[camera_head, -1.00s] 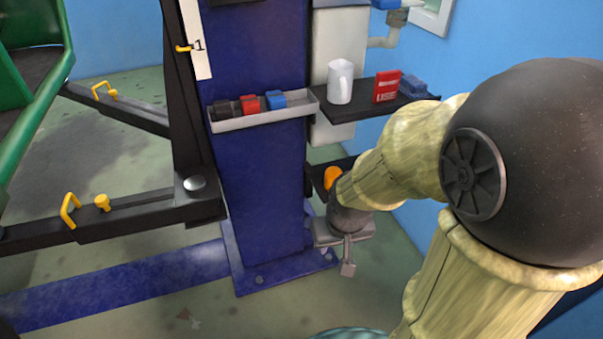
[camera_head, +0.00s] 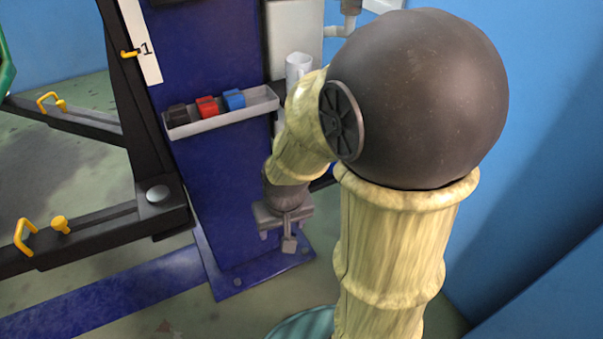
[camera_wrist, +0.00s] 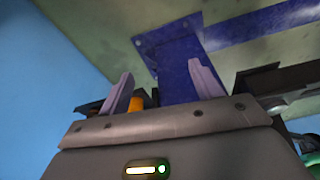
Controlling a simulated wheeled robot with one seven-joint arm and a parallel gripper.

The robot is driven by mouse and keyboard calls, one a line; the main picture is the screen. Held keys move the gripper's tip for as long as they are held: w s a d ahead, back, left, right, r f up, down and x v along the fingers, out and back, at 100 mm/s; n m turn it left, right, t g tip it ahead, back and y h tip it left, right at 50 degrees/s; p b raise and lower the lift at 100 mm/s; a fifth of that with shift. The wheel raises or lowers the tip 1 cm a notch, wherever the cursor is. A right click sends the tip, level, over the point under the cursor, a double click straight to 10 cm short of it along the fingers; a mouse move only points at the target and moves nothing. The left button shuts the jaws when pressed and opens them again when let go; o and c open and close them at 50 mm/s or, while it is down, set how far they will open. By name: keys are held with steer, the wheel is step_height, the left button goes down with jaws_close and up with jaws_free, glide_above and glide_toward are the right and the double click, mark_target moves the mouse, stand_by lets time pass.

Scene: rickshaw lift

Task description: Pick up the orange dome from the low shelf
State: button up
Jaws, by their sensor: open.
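The orange dome (camera_wrist: 137,102) shows in the wrist view as a small orange patch just right of the left finger, partly hidden by the finger and my gripper's body. A dark surface at the left, probably the low shelf (camera_wrist: 88,108), shows beside it. My gripper (camera_wrist: 161,69) is open, with its two pale fingers wide apart and nothing held between them. In the head view my gripper (camera_head: 287,224) is low in front of the blue post, and my arm hides the dome and most of the low shelf.
The blue lift post (camera_head: 205,100) stands close to my gripper. A grey tray (camera_head: 222,117) on it holds black, red and blue blocks. The black lift arm (camera_head: 95,232) juts out at left. A blue wall (camera_head: 530,130) is at right.

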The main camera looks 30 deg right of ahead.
steer(key=w+d+m+h+p, duration=0.2)
steer(key=w+m, duration=0.4)
steer(key=w, duration=0.5)
steer(key=w+d+m+h+p, duration=0.3)
steer(key=w+d+m, duration=0.3)
steer(key=w, duration=0.5)
steer(key=shift+w+d+r+h, duration=0.2)
steer(key=shift+d+h, duration=0.3)
steer(key=shift+d, duration=0.25)
steer(key=shift+s, duration=0.1)
steer(key=b+x, duration=0.3)
steer(key=x, duration=0.9)
steer(key=shift+f+b, duration=0.1)
steer(key=shift+b, duration=0.25)
steer(key=shift+d, duration=0.15)
steer(key=x, duration=0.1)
steer(key=b+x, duration=0.1)
steer(key=x, duration=0.1)
steer(key=b+x, duration=0.1)
steer(key=x, duration=0.1)
steer(key=shift+a+f, duration=0.2)
steer(key=shift+f, duration=0.05)
steer(key=shift+s, duration=0.1)
